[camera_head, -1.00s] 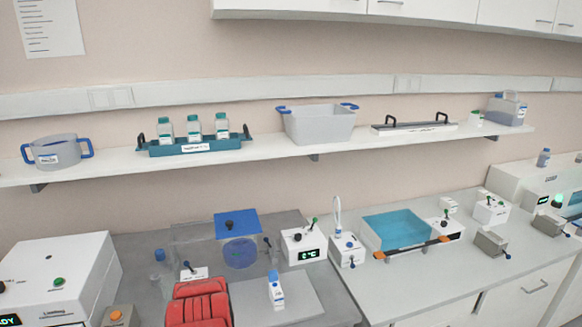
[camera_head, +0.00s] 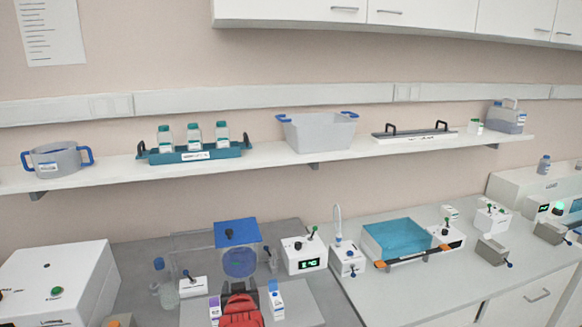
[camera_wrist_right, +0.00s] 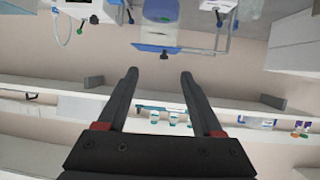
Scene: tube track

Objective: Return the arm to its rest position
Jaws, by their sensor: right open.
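My right gripper (camera_wrist_right: 157,74) shows in the right wrist view with its two dark fingers spread apart. Nothing is between the fingers. The wrist picture is upside down, with the bench at the top and the wall shelf lower down; the fingers appear clear of both. In the head view a red ribbed shape (camera_head: 241,314) stands at the bottom edge between two small bottles; I cannot tell whether it is part of my arm.
A white-labelled bottle (camera_head: 275,299) and a purple-capped one (camera_head: 214,311) stand near the front. Behind are a blue-lidded vessel (camera_head: 237,233), a control box (camera_head: 304,254) and a water bath (camera_head: 399,239). The wall shelf (camera_head: 110,174) holds a teal bottle rack (camera_head: 195,156) and a grey tub (camera_head: 319,132).

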